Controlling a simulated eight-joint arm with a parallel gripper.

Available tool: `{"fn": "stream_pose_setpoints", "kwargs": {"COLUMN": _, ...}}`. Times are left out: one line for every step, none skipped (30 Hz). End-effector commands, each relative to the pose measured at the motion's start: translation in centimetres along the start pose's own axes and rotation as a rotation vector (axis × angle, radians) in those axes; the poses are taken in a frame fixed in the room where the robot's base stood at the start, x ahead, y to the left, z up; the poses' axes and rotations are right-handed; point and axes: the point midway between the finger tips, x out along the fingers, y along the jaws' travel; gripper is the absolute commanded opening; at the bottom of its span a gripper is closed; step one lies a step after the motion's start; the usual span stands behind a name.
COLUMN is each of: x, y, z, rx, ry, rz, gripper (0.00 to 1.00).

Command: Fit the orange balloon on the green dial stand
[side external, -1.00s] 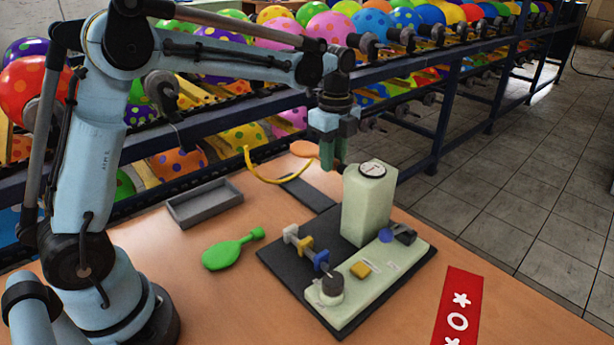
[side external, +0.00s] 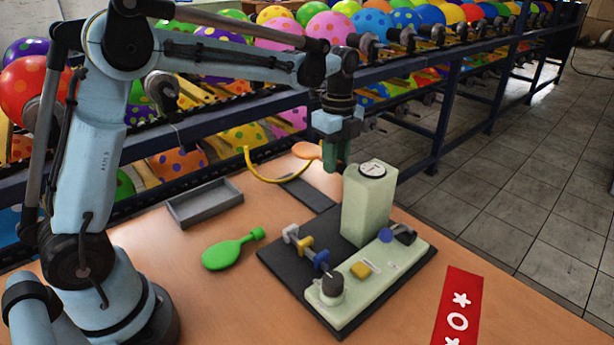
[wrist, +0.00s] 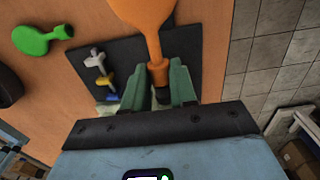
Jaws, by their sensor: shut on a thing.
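The orange balloon (side external: 306,150) is held by its neck between the fingers of my gripper (side external: 336,158). In the wrist view, the balloon (wrist: 146,14) points away from my gripper (wrist: 161,84), with its dark-ended neck between the two green fingers. The green dial stand (side external: 367,210) is a pale green upright block with a round dial on top. It stands just right of and below my gripper in the side view. The balloon is apart from the dial. I cannot clearly make out the stand in the wrist view.
The black base plate (side external: 290,268) carries small white, yellow and blue fittings and a pale green panel with a dark knob (side external: 332,284). A green balloon (side external: 222,254) and a grey tray (side external: 205,203) lie to the left. A yellow hose (side external: 262,176) curves behind. Racks of balloons stand at the back.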

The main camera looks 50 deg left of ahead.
Motion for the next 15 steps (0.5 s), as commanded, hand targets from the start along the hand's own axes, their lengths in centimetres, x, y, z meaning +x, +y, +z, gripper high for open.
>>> {"fn": "stream_pose_setpoints", "kwargs": {"x": 0.00, "y": 0.00, "z": -0.08, "rx": 0.000, "ry": 0.000, "rz": 0.000, "gripper": 0.09}}
{"fn": "stream_pose_setpoints", "kwargs": {"x": 0.00, "y": 0.00, "z": -0.11, "rx": 0.001, "ry": 0.000, "rz": 0.000, "gripper": 0.09}}
{"fn": "stream_pose_setpoints", "kwargs": {"x": 0.00, "y": 0.00, "z": -0.15, "rx": 0.001, "ry": 0.000, "rz": 0.000, "gripper": 0.09}}
{"fn": "stream_pose_setpoints", "kwargs": {"x": 0.00, "y": 0.00, "z": -0.18, "rx": 0.001, "ry": 0.000, "rz": 0.000, "gripper": 0.09}}
{"fn": "stream_pose_setpoints", "kwargs": {"x": 0.00, "y": 0.00, "z": -0.21, "rx": 0.001, "ry": 0.000, "rz": 0.000, "gripper": 0.09}}
{"fn": "stream_pose_setpoints", "kwargs": {"x": 0.00, "y": 0.00, "z": -0.26, "rx": 0.001, "ry": 0.000, "rz": 0.000, "gripper": 0.09}}
{"fn": "stream_pose_setpoints", "kwargs": {"x": 0.00, "y": 0.00, "z": -0.29, "rx": 0.001, "ry": 0.000, "rz": 0.000, "gripper": 0.09}}
{"fn": "stream_pose_setpoints", "kwargs": {"x": 0.00, "y": 0.01, "z": -0.32, "rx": 0.001, "ry": 0.000, "rz": 0.000, "gripper": 0.09}}
{"fn": "stream_pose_setpoints", "kwargs": {"x": 0.00, "y": 0.01, "z": -0.37, "rx": 0.001, "ry": 0.000, "rz": 0.000, "gripper": 0.09}}
{"fn": "stream_pose_setpoints", "kwargs": {"x": 0.00, "y": 0.01, "z": -0.40, "rx": 0.001, "ry": 0.000, "rz": 0.000, "gripper": 0.09}}
{"fn": "stream_pose_setpoints", "kwargs": {"x": 0.00, "y": 0.01, "z": -0.41, "rx": 0.001, "ry": 0.000, "rz": 0.000, "gripper": 0.09}}
{"fn": "stream_pose_setpoints", "kwargs": {"x": 0.00, "y": 0.01, "z": -0.41, "rx": 0.001, "ry": 0.000, "rz": 0.000, "gripper": 0.09}}
{"fn": "stream_pose_setpoints", "kwargs": {"x": 0.00, "y": 0.01, "z": -0.41, "rx": 0.001, "ry": 0.000, "rz": 0.000, "gripper": 0.09}}
{"fn": "stream_pose_setpoints", "kwargs": {"x": 0.00, "y": 0.01, "z": -0.41, "rx": 0.001, "ry": 0.000, "rz": 0.000, "gripper": 0.09}}
{"fn": "stream_pose_setpoints", "kwargs": {"x": 0.00, "y": 0.01, "z": -0.42, "rx": 0.001, "ry": 0.001, "rz": 0.000, "gripper": 0.09}}
